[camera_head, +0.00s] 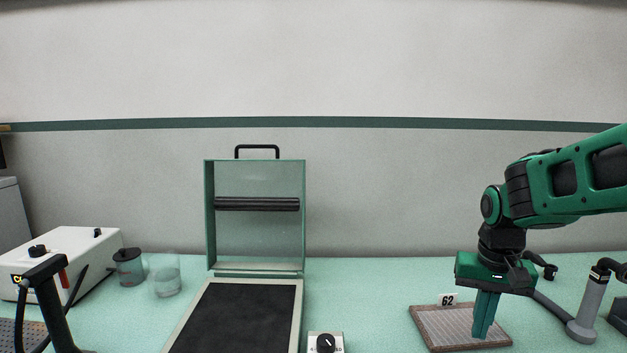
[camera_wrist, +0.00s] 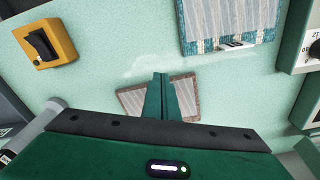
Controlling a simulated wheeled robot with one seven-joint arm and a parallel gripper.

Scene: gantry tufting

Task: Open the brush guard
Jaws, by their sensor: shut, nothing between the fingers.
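The brush guard (camera_head: 209,225) is a green-framed clear panel with a black handle on its top edge. In the head view it stands upright at the back of a flat black bed (camera_head: 235,318). A dark brush roller (camera_head: 257,204) runs across it. My gripper (camera_head: 482,336) is far to the right of the guard, pointing down over a small ribbed mat (camera_head: 435,322) with a brown border. Its green fingers are together and empty; they also show in the wrist view (camera_wrist: 161,76). I cannot tell whether the fingertips touch the mat. The guard is not recognisable in the wrist view.
A small box with a black dial (camera_head: 326,342) stands at the bed's front right. A tag reading 62 (camera_head: 447,299) is behind the mat. A grey post (camera_head: 588,308) stands right of my gripper. White unit (camera_head: 70,262) and jars are at left.

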